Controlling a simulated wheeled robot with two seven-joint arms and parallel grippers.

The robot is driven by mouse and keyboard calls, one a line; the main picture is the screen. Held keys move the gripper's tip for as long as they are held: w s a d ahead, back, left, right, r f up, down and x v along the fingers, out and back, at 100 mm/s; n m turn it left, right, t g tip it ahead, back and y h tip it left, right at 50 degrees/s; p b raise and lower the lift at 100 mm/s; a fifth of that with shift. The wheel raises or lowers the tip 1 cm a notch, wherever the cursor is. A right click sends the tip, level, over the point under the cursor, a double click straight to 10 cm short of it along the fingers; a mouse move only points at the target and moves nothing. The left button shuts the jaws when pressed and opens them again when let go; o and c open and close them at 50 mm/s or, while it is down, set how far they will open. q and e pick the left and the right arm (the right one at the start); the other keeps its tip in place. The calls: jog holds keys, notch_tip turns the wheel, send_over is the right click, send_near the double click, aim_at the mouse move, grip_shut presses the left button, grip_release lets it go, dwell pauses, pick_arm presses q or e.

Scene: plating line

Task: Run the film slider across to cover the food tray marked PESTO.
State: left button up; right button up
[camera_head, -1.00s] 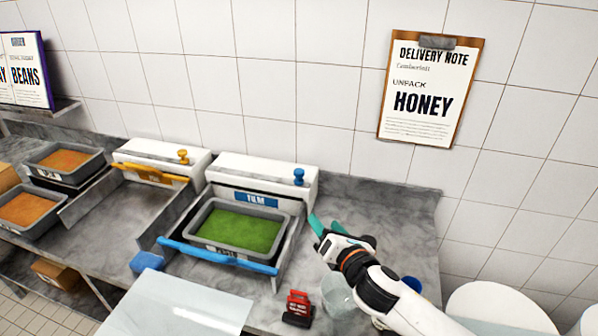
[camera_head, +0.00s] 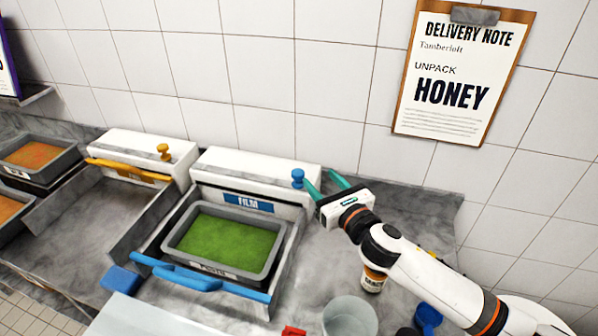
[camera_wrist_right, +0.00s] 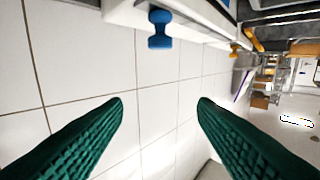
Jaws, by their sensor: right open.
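The grey food tray (camera_head: 170,243) holds green food, and its front label appears to read PESTO. It sits below the white dispenser (camera_head: 256,168) with the blue FILM label. The blue slider bar (camera_head: 200,281) lies across the tray's near side, away from the dispenser. I cannot tell whether clear film lies over the food. A blue knob (camera_head: 298,178) stands on the dispenser's right end; it shows in the right wrist view (camera_wrist_right: 160,30) beyond the fingertips. My right gripper (camera_head: 324,181) is open and empty, just right of the knob, apart from it. My left gripper is not in view.
An orange slider (camera_head: 128,170) and orange knob (camera_head: 164,152) belong to the dispenser on the left. A clear cup (camera_head: 350,318), a jar (camera_head: 373,280) and a blue object (camera_head: 428,316) stand below my right arm. A blue sponge (camera_head: 121,280) lies front left.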

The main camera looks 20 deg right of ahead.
jog(key=b, duration=0.5)
send_near(301, 176)
jog(key=w, duration=0.3)
jog(key=w+a+p, duration=0.1)
jog(key=w, duration=0.2)
jog(key=w+a+p, duration=0.1)
jog(key=w, duration=0.3)
jog(key=shift+w, duration=0.1)
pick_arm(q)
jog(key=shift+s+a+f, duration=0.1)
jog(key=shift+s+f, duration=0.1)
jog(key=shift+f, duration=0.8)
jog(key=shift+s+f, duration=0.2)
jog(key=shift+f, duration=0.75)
pick_arm(e)
jog(key=shift+w+a+f, duration=0.1)
jog(key=shift+w, duration=0.55)
jog(key=shift+c, duration=0.4)
grip_shut()
